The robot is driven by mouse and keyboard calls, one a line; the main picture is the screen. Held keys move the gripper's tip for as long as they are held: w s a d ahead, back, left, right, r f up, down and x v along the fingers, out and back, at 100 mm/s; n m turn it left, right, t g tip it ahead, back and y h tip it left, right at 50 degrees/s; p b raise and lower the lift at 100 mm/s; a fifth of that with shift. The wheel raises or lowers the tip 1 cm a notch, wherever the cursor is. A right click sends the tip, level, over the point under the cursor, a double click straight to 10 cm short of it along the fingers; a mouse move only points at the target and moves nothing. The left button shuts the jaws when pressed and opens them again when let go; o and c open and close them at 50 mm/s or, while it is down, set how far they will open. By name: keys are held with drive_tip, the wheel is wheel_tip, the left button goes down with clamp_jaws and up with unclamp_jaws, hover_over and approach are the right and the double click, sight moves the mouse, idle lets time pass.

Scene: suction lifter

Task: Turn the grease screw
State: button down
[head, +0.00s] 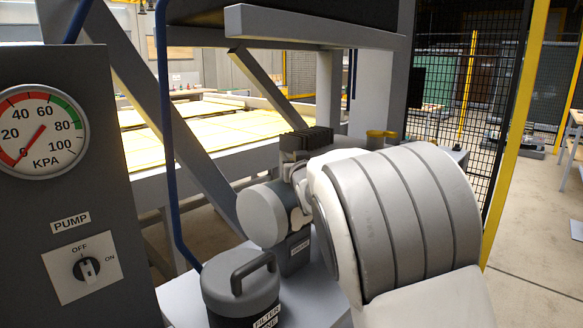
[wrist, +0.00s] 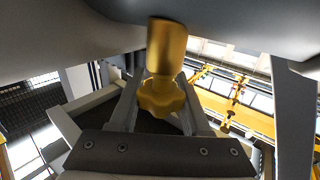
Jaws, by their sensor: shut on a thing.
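In the wrist view the grease screw is a gold lobed knob (wrist: 161,97) with a smooth gold cylinder (wrist: 167,46) beyond it. My gripper (wrist: 160,84) has one finger on each side of the knob and is shut on it. In the head view a yellow cap-like piece (head: 381,134) shows just above my arm, by the pump; I cannot tell whether it is part of the same screw. My gripper is hidden behind my arm in the head view.
The grey pump (head: 262,214) stands beside my arm, with a dark filter canister (head: 240,292) in front. The control panel (head: 75,230) at left has a gauge (head: 40,132) near zero and a switch (head: 87,269) pointing near OFF. A blue pipe (head: 165,130) and grey frame beams are close.

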drive_tip(key=shift+d+r+m+t+h+p, duration=0.1)
drive_tip(key=shift+m+t+h+p, duration=0.2)
drive_tip(key=shift+m+h+p, duration=0.65)
drive_tip(key=h+p, duration=0.1)
drive_tip(key=p, duration=0.1)
drive_tip(key=m+h+p, duration=0.1)
drive_tip(key=h+p, duration=0.1)
drive_tip(key=d+m+h+p, duration=0.1)
drive_tip(key=h+p, duration=0.1)
drive_tip(key=shift+r+m, duration=0.25)
drive_tip(key=shift+r, duration=0.05)
drive_tip(key=m+h+p, duration=0.1)
drive_tip(key=h+p, duration=0.1)
drive_tip(key=p, duration=0.2)
drive_tip(key=m+g+h+p, duration=0.1)
drive_tip(key=m+h+p, duration=0.1)
drive_tip(key=p, duration=0.3)
drive_tip(key=shift+d+h, duration=0.35)
drive_tip(key=shift+d, duration=0.05)
drive_tip(key=m+h+p, duration=0.1)
drive_tip(key=g+h+p, duration=0.1)
drive_tip(key=m+g+h+p, duration=0.1)
drive_tip(key=p, duration=0.1)
drive_tip(key=shift+s+d+f+m, duration=0.2)
drive_tip(key=shift+d+f+m, duration=0.05)
drive_tip(key=shift+d+m, duration=0.05)
drive_tip(key=shift+s+f+m+g+h+p, duration=0.1)
drive_tip(key=shift+m+g+h+p, duration=0.2)
drive_tip(key=shift+g+h+p, duration=0.15)
